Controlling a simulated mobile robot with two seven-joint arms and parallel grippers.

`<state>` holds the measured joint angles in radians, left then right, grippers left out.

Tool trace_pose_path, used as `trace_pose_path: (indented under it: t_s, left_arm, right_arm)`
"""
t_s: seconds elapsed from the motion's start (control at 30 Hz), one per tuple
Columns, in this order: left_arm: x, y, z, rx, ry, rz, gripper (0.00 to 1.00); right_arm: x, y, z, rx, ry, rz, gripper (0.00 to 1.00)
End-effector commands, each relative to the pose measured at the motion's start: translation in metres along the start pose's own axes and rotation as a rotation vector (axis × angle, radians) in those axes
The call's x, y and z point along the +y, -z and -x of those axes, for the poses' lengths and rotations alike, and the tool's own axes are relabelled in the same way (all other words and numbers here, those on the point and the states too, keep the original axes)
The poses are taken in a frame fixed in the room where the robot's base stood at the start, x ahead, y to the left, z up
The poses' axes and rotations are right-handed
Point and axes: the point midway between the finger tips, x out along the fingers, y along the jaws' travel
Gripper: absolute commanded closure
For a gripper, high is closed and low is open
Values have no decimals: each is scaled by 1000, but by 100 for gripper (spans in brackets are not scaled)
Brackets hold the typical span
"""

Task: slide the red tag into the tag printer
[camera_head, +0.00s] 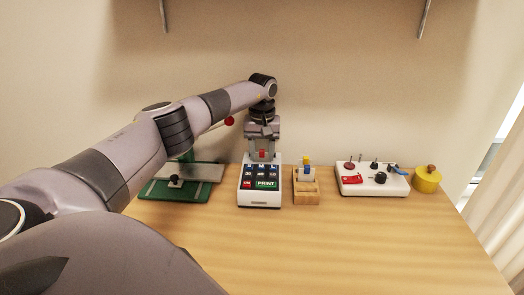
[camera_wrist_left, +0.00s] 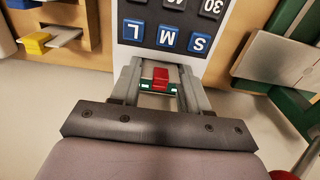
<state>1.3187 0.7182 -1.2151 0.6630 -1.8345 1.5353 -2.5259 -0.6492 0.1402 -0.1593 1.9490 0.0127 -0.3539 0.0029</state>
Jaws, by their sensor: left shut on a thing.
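The tag printer (camera_head: 260,185) is a white box with dark and blue keys and a green PRINT key, standing on the wooden table near the wall. In the left wrist view its keypad (camera_wrist_left: 172,22) shows upside down at the top. My left gripper (camera_head: 262,154) is over the back of the printer, pointing down. It is shut on the red tag (camera_head: 262,154), a small red piece that in the left wrist view (camera_wrist_left: 160,76) sits between the fingers (camera_wrist_left: 160,80) with a green part beside it. Whether the tag touches the printer's slot cannot be told. My right gripper is out of view.
A green press with a metal plate (camera_head: 196,172) stands left of the printer, close to my arm. To the right are a wooden holder (camera_head: 306,190), a white board with knobs (camera_head: 373,180) and a yellow pot (camera_head: 428,180). The front table is clear.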

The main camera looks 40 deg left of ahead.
Motion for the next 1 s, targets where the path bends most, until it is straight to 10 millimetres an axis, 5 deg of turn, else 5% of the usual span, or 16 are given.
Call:
trace_pose_path:
  t_s: [0.13, 0.17, 0.23, 0.57, 1.0]
  left_arm:
    - [0, 0, 0, 0, 0, 0, 83]
    - [0, 0, 0, 0, 0, 0, 45]
    - [0, 0, 0, 0, 0, 0, 25]
    - [0, 0, 4, 1, -1, 0, 25]
    - [0, 0, 65, 2, -1, 0, 25]
  right_arm:
    - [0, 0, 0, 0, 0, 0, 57]
    - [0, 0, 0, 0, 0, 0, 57]
    - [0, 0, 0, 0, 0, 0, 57]
    - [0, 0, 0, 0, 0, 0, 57]
    - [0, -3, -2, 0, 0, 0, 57]
